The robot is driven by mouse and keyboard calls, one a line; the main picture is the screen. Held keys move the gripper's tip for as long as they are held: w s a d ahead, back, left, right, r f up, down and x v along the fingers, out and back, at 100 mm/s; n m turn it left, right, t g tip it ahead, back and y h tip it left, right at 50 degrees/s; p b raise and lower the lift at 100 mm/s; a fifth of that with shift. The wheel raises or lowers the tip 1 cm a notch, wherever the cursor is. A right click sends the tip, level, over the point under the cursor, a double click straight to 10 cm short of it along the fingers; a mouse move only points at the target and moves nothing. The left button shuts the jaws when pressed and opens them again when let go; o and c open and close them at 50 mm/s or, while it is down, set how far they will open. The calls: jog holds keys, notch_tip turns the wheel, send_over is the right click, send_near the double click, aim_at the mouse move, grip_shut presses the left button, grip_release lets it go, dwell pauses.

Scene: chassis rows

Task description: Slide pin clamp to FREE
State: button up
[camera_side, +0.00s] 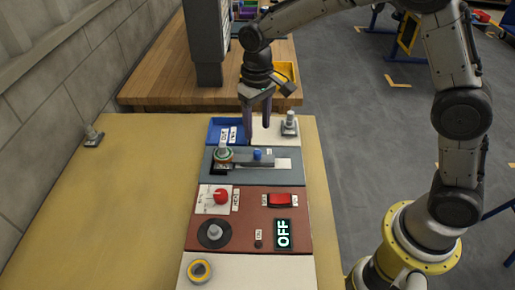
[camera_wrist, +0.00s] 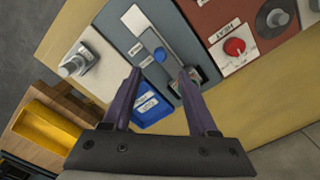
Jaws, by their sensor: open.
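The slide on the grey panel (camera_side: 290,176) has a blue knob (camera_side: 257,154) standing on a pale plate, near the middle of its track. It also shows in the wrist view (camera_wrist: 160,55), with small labels beside it that are too small to read surely. A round metal-topped part with a green and orange ring (camera_side: 223,153) sits at the left end of the track; in the wrist view a finger partly hides that end. My gripper (camera_side: 257,130) is open and empty, pointing down behind the knob in the side view. In the wrist view the knob appears just beyond the fingertips (camera_wrist: 160,72).
A blue tray (camera_wrist: 155,112) and a white panel with a metal knob (camera_side: 289,124) lie behind the grey panel. In front is a red-brown panel with a red knob (camera_side: 220,196), a red switch (camera_side: 280,200) and an OFF display (camera_side: 283,234).

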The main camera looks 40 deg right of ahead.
aim_at(257, 151)
notch_tip(257, 151, down, 9)
jog(key=shift+r, duration=0.1)
dwell(0.4)
grip_shut()
jog(key=shift+r, duration=0.1)
dwell(1.2)
